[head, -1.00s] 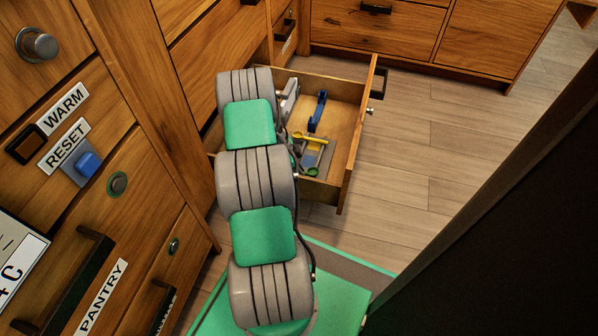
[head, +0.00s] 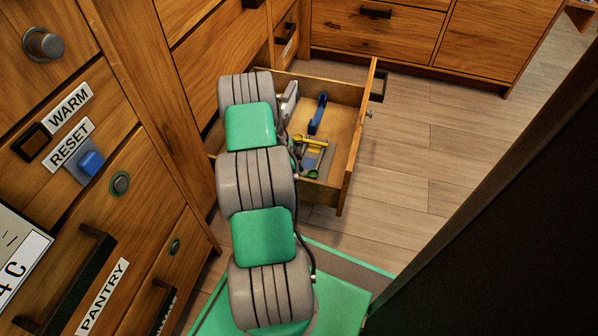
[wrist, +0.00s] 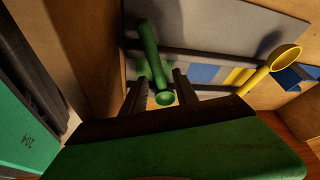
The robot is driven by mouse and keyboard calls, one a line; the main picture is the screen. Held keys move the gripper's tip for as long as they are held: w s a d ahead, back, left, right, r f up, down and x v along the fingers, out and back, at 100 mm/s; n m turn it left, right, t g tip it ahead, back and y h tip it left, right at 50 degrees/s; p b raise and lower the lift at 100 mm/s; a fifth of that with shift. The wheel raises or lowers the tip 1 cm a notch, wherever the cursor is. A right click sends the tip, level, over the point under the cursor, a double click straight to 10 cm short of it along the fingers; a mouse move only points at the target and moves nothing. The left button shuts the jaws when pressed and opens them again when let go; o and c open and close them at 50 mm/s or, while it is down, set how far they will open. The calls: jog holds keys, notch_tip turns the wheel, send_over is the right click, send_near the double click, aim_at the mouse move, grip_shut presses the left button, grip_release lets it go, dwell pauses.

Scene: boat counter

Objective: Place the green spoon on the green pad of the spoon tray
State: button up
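The green spoon (wrist: 152,55) shows in the wrist view, with its rounded end between the two fingers of my gripper (wrist: 160,80). Gaps show beside the spoon, so the fingers look open around it and not closed on it. In the head view, a small green round part (head: 313,173) shows low in the open drawer. The grey spoon tray (wrist: 215,38) lies just beyond my fingers, with a blue pad (wrist: 205,73) and a yellow pad (wrist: 240,76). I cannot make out the green pad. My gripper is hidden behind my arm in the head view.
A yellow spoon (wrist: 268,68) lies across the tray's right side in the wrist view. A blue object (head: 318,112) lies farther back in the drawer. The wooden drawer's walls (head: 352,150) stand close around the tray. Bare drawer floor lies right of the blue object.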

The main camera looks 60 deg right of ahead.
jog(key=p+v, duration=0.6)
jog(key=v, duration=0.6)
jog(key=shift+a+r, duration=0.1)
